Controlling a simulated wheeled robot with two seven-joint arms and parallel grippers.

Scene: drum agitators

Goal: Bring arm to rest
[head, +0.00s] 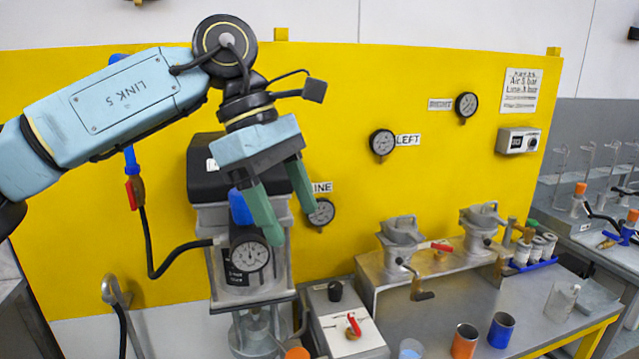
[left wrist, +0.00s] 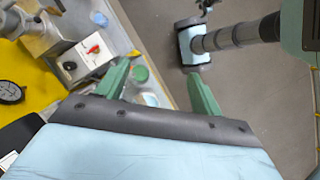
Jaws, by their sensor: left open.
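My left arm comes in from the left in the head view, raised in front of the yellow panel (head: 440,80). Its left gripper (head: 290,224) points down with its two green fingers apart and nothing between them. It hangs in front of the grey machine with a black top (head: 207,178) and partly hides it. The left wrist view shows the same open fingers (left wrist: 158,76), with the bench edge and floor beyond them.
A control box (head: 349,327) with a red switch stands below the gripper. The metal bench (head: 460,305) carries clamped agitators (head: 401,232), an orange cup (head: 464,341) and a blue cup (head: 501,330). A round gauge (head: 321,212) is close beside the fingers. Floor (left wrist: 235,85) lies beyond the bench.

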